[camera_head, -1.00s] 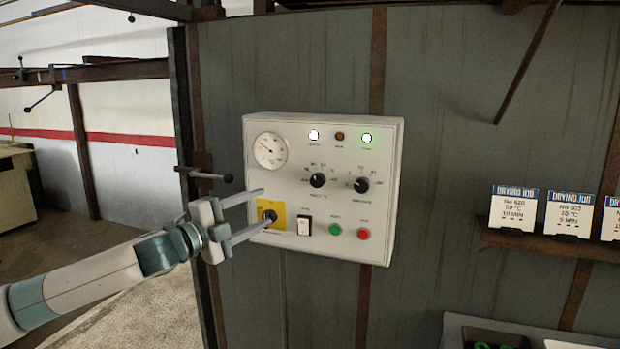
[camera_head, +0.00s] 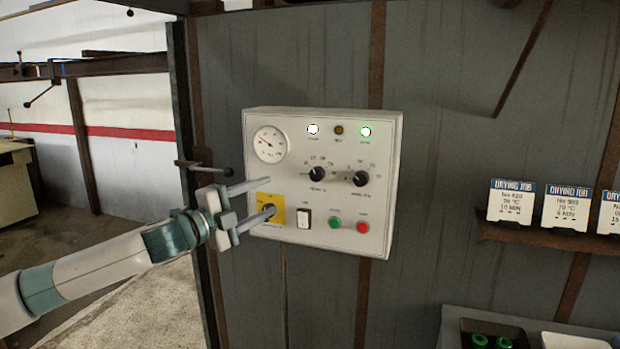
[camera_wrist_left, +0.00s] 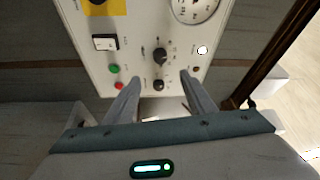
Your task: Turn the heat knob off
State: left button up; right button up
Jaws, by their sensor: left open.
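The white control panel (camera_head: 325,215) is on the grey wall. It carries two black dial knobs: the left one (camera_head: 317,174) and the right one (camera_head: 360,179). Their labels are too small to read, so I cannot tell which is the heat knob. My left gripper (camera_head: 270,195) is open and empty, its fingers reaching across the panel's lower left near the yellow plate (camera_head: 277,203) and its dark switch. In the left wrist view the left knob (camera_wrist_left: 160,55) and right knob (camera_wrist_left: 158,85) show between and beyond the open fingers (camera_wrist_left: 160,78). My right gripper is out of view.
The panel has a round gauge (camera_head: 270,144), a lit white lamp (camera_head: 313,129), a lit green lamp (camera_head: 365,132), a rocker switch (camera_head: 304,218), a green button (camera_head: 335,223) and a red button (camera_head: 363,227). Job cards stand on a shelf (camera_head: 530,237) at the right.

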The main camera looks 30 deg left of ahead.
pick_arm(q)
jog(key=shift+w, duration=0.95)
jog(key=p, duration=0.4)
send_near(314, 176)
jog(key=w+p, duration=0.1)
jog(key=w, duration=0.1)
jog(key=w+p, duration=0.2)
jog(key=w+d+r+p, duration=0.1)
jog(key=w+p, duration=0.1)
jog(key=shift+w+d, duration=0.1)
jog(key=shift+w, duration=0.05)
jog(key=shift+w+d+f+p, duration=0.15)
jog(key=shift+w+p, duration=0.5)
jog(key=shift+w, duration=0.25)
jog(key=c, duration=1)
jog(key=shift+c, duration=0.2)
jog(key=shift+f, duration=0.1)
